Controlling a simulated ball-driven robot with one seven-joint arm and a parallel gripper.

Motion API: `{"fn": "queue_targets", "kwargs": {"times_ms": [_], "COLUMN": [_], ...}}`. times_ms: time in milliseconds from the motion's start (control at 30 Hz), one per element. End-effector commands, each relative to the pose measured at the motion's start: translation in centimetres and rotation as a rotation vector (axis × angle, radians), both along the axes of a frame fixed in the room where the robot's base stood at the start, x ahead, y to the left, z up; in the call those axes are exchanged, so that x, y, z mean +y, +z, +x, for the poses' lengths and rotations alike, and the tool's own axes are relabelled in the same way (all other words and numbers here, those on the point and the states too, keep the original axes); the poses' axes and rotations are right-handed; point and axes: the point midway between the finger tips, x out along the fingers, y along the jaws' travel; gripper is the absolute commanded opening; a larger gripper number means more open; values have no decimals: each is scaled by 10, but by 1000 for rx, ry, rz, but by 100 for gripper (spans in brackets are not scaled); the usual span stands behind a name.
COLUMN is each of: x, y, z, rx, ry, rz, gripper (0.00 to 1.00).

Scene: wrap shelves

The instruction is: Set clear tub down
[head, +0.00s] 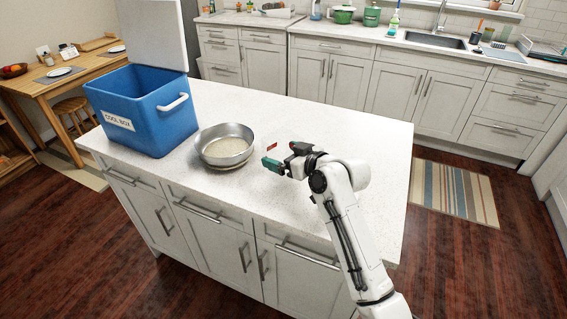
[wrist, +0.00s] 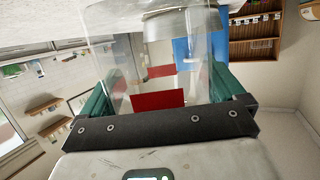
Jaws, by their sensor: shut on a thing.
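The clear tub (wrist: 110,45) is see-through and fills the middle of the wrist view, between the green fingers of my gripper (wrist: 160,88). A red label (wrist: 157,98) shows on it. In the head view the tub's walls barely show, and only a small red patch (head: 271,147) stands out beside my gripper (head: 281,157). My gripper is shut on the tub over the white island counter (head: 350,135), to the right of the metal pan. I cannot tell whether the tub's base touches the counter.
A round metal pan (head: 226,150) stands left of my gripper. A blue cool box (head: 150,115) with its pale lid raised stands further left. The counter to the right and behind my gripper is clear. The island's front edge runs close below my arm.

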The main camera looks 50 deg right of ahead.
Motion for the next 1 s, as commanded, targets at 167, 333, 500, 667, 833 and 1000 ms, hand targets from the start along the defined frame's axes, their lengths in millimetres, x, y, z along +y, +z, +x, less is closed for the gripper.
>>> {"fn": "queue_targets", "kwargs": {"times_ms": [167,333,500,667,833,1000], "x": [-2,-2,-1,-1,-1,-1], "y": [-22,-34,-34,-38,-38,-36], "z": [3,4,4,4,3,3], "rx": [4,-1,-2,-1,0,0], "ry": [-2,-1,1,0,0,0], "rz": [2,-1,-2,-1,-1,-1], "gripper": [38,38,38,38,100,100]}}
